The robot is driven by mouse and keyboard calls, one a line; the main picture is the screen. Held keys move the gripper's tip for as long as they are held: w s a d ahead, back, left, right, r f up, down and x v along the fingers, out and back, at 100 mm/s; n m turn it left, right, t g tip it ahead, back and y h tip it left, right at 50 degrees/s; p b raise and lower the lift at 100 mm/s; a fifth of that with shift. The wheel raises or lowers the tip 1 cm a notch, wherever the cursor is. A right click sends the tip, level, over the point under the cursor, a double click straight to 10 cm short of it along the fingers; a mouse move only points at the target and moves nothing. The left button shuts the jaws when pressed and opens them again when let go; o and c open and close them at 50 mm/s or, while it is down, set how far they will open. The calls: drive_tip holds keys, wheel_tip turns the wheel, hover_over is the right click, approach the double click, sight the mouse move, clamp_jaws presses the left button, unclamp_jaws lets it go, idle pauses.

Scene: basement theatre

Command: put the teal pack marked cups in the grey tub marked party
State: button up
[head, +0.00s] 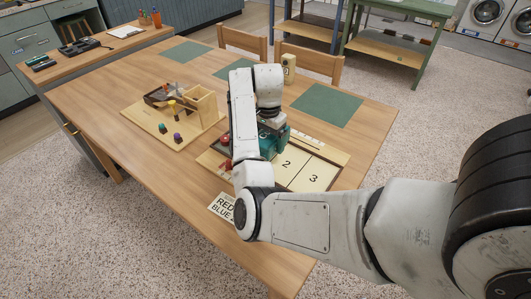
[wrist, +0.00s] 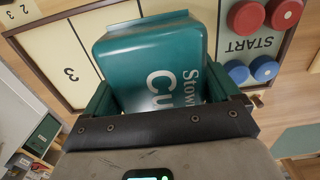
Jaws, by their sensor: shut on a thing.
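The teal pack (wrist: 155,62) has white lettering starting "Stow" and "Cu"; the rest is hidden. My gripper (wrist: 162,95) is shut on it, with one green finger on each side. In the head view the pack (head: 271,146) shows as a teal patch under my wrist, over the wooden game board; my arm covers part of it. I cannot tell whether the pack touches the board. A grey tub marked party is not to be made out in either view.
The game board (head: 326,183) has numbered panels, a START panel (wrist: 247,45), and red (wrist: 246,16) and blue discs (wrist: 265,68). A wooden tray with small toys (head: 150,119), green mats (head: 327,108), a cream carton (head: 288,68) and a lettered card (head: 221,206) are on the table (head: 90,104). Chairs stand behind.

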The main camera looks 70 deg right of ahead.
drive_tip(key=shift+w+d+f, duration=0.45)
drive_tip(key=shift+w+f, duration=0.15)
drive_tip(key=shift+f, duration=1.85)
drive_tip(key=shift+f, duration=0.15)
drive_tip(key=o, duration=1)
drive_tip(key=shift+c, duration=0.2)
